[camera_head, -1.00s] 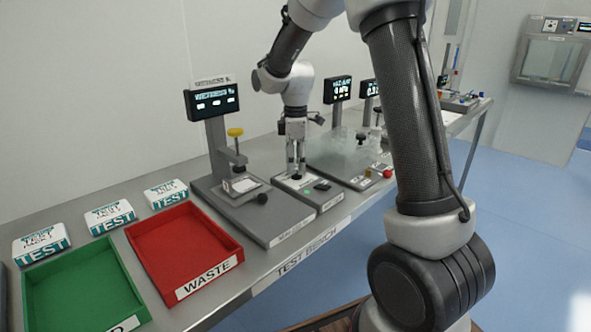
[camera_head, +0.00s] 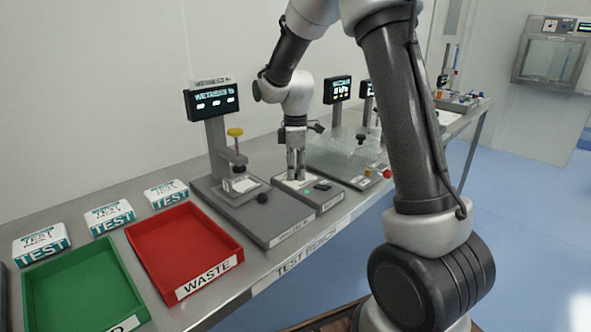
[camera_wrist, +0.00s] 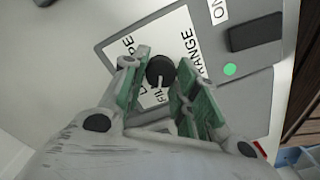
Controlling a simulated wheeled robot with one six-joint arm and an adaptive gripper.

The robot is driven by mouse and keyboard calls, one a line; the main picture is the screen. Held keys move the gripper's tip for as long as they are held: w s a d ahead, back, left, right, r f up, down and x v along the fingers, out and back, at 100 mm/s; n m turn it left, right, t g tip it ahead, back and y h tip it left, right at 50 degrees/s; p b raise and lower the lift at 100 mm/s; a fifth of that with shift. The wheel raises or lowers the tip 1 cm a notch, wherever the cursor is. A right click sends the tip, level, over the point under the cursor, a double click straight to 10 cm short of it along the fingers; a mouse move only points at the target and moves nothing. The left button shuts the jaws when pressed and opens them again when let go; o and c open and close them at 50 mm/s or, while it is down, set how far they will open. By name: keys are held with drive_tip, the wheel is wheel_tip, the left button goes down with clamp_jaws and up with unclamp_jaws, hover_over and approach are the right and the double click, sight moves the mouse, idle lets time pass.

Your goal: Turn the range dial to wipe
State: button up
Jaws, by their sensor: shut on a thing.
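The range dial (camera_wrist: 160,71) is a round black knob with a white pointer mark, seen in the wrist view. The pointer faces the lower edge of that view. My gripper (camera_wrist: 164,82) has its green-padded fingers on either side of the dial, shut on it. In the head view my gripper (camera_head: 296,178) points straight down at the small grey unit (camera_head: 325,196) on the bench, and the fingers hide the dial. The white label around the dial shows RANGE on the right and partly hidden words on the left.
A post-mounted display (camera_head: 212,102) and a grey tester base (camera_head: 262,222) stand left. A red WASTE tray (camera_head: 222,268) and green tray (camera_head: 75,290) lie farther left.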

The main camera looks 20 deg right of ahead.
drive_tip(key=m, duration=0.6)
drive_tip(key=shift+w, duration=0.1)
drive_tip(key=m, duration=0.5)
drive_tip(key=shift+d+m, duration=0.1)
drive_tip(key=shift+m, duration=0.2)
drive_tip(key=m, duration=0.6)
drive_tip(key=shift+d, duration=0.1)
drive_tip(key=m, duration=0.6)
idle(0.4)
drive_tip(key=o, duration=1)
